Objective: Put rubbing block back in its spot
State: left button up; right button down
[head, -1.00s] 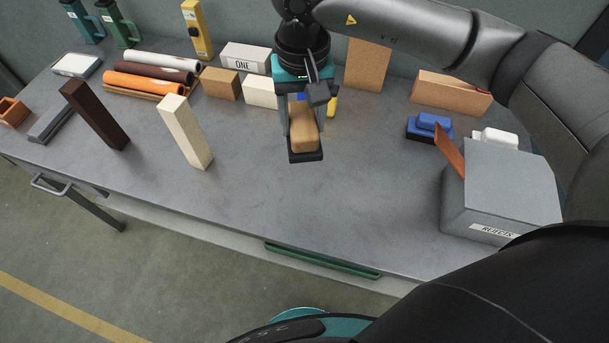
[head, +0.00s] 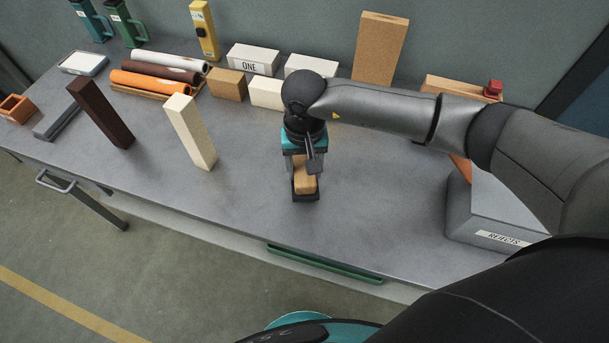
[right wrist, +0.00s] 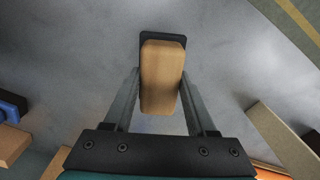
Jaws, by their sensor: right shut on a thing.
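The rubbing block, a tan wooden block on a dark base (head: 306,185), is in my right gripper (head: 304,170), over the front middle of the grey bench (head: 370,190). In the right wrist view the block (right wrist: 162,75) lies lengthwise between the two fingers of my right gripper (right wrist: 161,88), with its dark base showing at the far end. The fingers are shut on its sides. I cannot tell whether the base touches the bench. No marked spot for it can be made out. My left gripper is not in view.
A cream upright block (head: 190,130) and a dark brown one (head: 100,112) stand left of the gripper. The grey REJECTS box (head: 490,210) is at right, partly behind my arm. Coloured rolls (head: 150,82) lie at back left. The bench front between is clear.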

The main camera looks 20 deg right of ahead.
aim_at(305, 178)
jog(key=shift+f, duration=1.55)
jog(key=shift+f+b, duration=0.15)
jog(key=shift+b, duration=0.15)
jog(key=shift+c, duration=1)
grip_release()
notch_tip(305, 178, up, 12)
jog(key=shift+r+p, duration=0.15)
jog(key=shift+p, duration=0.35)
